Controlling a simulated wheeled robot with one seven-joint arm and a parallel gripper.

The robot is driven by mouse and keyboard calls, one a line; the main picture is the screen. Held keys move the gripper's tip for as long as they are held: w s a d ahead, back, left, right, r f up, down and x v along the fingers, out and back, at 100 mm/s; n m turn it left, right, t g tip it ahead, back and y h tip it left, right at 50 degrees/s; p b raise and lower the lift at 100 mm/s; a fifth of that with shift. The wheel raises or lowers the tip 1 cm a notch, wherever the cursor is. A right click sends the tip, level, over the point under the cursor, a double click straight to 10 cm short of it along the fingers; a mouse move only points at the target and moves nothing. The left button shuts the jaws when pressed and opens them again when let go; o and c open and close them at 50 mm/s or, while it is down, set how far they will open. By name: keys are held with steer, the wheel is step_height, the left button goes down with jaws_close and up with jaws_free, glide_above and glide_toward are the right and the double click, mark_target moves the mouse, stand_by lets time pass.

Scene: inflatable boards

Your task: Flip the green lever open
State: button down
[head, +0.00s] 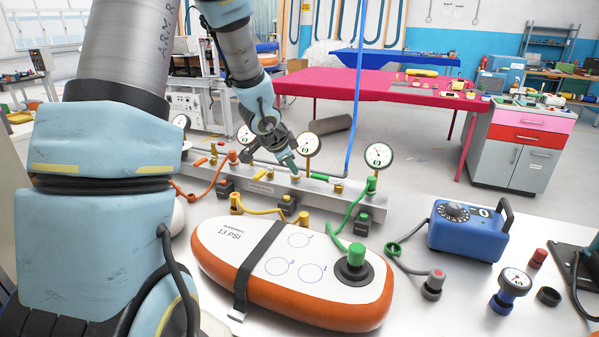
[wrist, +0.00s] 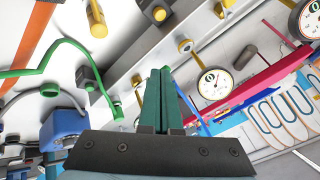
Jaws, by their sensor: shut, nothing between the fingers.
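The metal manifold bar (head: 255,187) stands on the white table, with gauges and coloured fittings along it. A small green lever (head: 322,177) lies along the bar's top near its right part, left of the green hose fitting (head: 371,185). My gripper (head: 291,168) is above the bar, just left of the green lever, pointing down and to the right. In the wrist view its teal fingers (wrist: 160,98) are together with nothing between them. I cannot pick out the lever in the wrist view; the fingers may hide it. I cannot tell whether they touch the bar.
Gauges (head: 379,155) rise from the bar near my gripper. A blue hose (head: 356,95) hangs down just right of the lever. An orange and white inflatable board (head: 330,312) lies in front, with a blue pump box (head: 467,232) to the right.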

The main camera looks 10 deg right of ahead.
steer(key=shift+s+a+r, duration=0.15)
steer(key=shift+a+r, duration=0.45)
steer(key=shift+r, duration=0.25)
steer(key=s+a+r+n+g+y, duration=0.1)
steer(key=s+a+n+y, duration=0.1)
steer(key=s+a+n, duration=0.45)
steer(key=s+a+r+n+y, duration=0.1)
steer(key=a+n+y, duration=0.15)
steer(key=a, duration=0.65)
steer(key=s+a+n+g, duration=0.1)
steer(key=s+a+n, duration=0.1)
steer(key=s, duration=0.3)
steer(key=s+a+n+g, duration=0.2)
steer(key=s+a+n, duration=0.1)
steer(key=s, duration=0.3)
steer(key=shift+s+f+n, duration=0.2)
steer(key=shift+f+n, duration=0.05)
steer(key=shift+n, duration=0.55)
